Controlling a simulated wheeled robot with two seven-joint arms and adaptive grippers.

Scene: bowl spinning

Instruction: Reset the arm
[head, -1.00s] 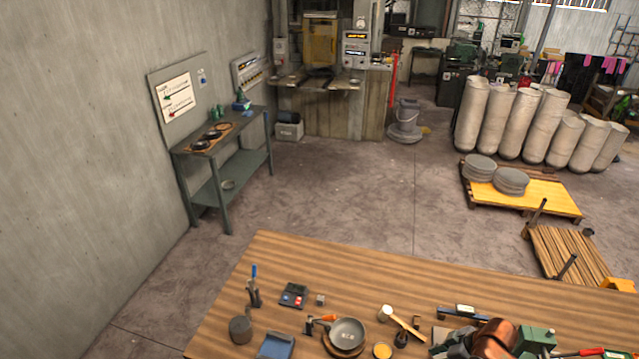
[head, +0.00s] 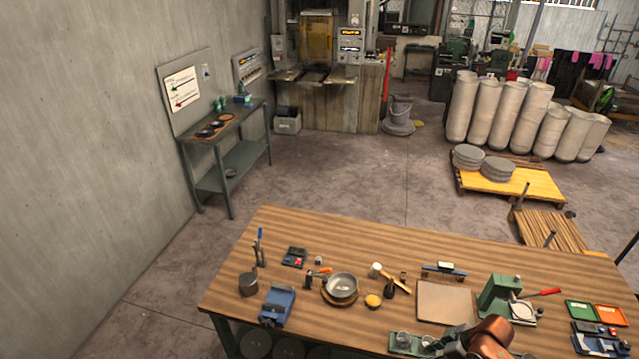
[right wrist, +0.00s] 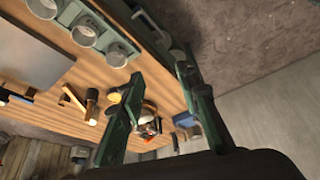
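My right arm (head: 490,340) shows at the bottom edge of the head view as a brown and dark link, over the front of the wooden workbench (head: 385,235). The bench top, with a steel bowl (right wrist: 150,108) partly hidden by a finger, lies beyond the fingers. My left arm and gripper are not in view.
On the bench stand a metal bowl (head: 341,285), a blue box (head: 277,305), a grey plate (head: 446,302), a green press (head: 498,296) and a green holder with round cups (head: 408,342).

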